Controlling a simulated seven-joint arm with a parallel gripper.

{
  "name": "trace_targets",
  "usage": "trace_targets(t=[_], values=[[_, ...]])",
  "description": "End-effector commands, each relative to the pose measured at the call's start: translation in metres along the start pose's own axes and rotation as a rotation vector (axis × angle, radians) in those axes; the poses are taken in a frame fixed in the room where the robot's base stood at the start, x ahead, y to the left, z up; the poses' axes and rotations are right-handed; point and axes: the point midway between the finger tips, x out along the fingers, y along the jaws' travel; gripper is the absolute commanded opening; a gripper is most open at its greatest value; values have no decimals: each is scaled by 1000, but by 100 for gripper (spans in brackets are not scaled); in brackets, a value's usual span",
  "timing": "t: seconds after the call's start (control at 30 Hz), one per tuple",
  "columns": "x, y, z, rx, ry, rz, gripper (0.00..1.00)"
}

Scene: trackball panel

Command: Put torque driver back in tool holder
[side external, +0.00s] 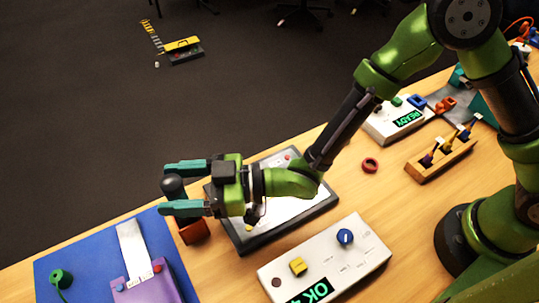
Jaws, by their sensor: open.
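A dark grey rounded handle (173,186), which looks like the torque driver, stands between the two teal fingers of my gripper (165,188). The fingers are open, one on each side of the handle; I cannot tell whether either touches it. Below it is a reddish-brown block (193,231), which looks like the tool holder, at the edge of the blue mat. The handle appears roughly upright over or in this block. The lower finger hides where they meet, so I cannot tell how deep it sits.
A dark-framed panel (240,243) lies under my wrist. A white box with yellow and blue knobs (345,238) stands at the front. A blue mat (60,262) holds a purple device (155,290).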

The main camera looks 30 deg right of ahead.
Motion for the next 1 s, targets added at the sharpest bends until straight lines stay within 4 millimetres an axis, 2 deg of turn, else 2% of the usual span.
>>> trace_targets(t=[0.1, 0.3, 0.4, 0.57, 0.67, 0.77, 0.87, 0.9, 0.97, 1.0], values=[[-28, 1, 0, 1, -3, 3, 66], [-69, 1, 0, 0, -2, 3, 66], [-82, 1, 0, 0, -1, 2, 66], [-94, 5, -1, -4, -11, 11, 66], [-99, 25, -5, -17, -68, 64, 66], [-114, 65, -14, -27, -177, 177, 66], [-145, 112, -28, -10, -307, 338, 66], [-161, 129, -34, 8, -356, 406, 66], [-188, 150, -45, 47, -421, 510, 66], [-208, 161, -52, 79, -460, 577, 66]])
